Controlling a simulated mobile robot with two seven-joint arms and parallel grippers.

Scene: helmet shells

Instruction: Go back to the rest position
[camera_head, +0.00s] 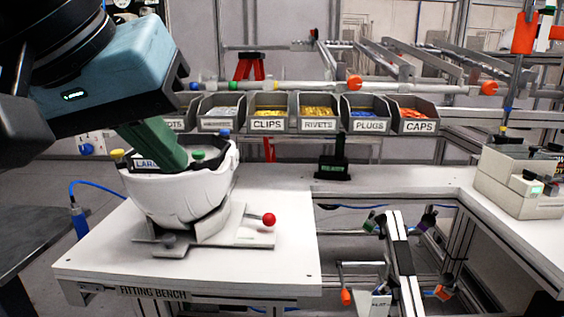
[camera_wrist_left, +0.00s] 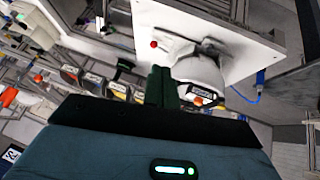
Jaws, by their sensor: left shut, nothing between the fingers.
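A white helmet shell (camera_head: 185,190) sits open side up on a grey fixture (camera_head: 225,228) with a red ball knob on the fitting bench. Inside its rim I see a dark part with a label that is partly covered. My left gripper (camera_head: 176,158), with a teal body and green fingers, points down in front of the shell's opening. Its fingers are shut and empty; whether they touch the shell I cannot tell. In the left wrist view the shut fingers (camera_wrist_left: 161,72) show beside the white shell (camera_wrist_left: 203,70). My right gripper is not in view.
Labelled bins (camera_head: 268,112) of clips, rivets, plugs and caps line the back. A small black stand (camera_head: 333,165) is on the rear counter. A beige box (camera_head: 520,182) stands at the right. The fitting bench (camera_head: 285,272) has bare room at its front.

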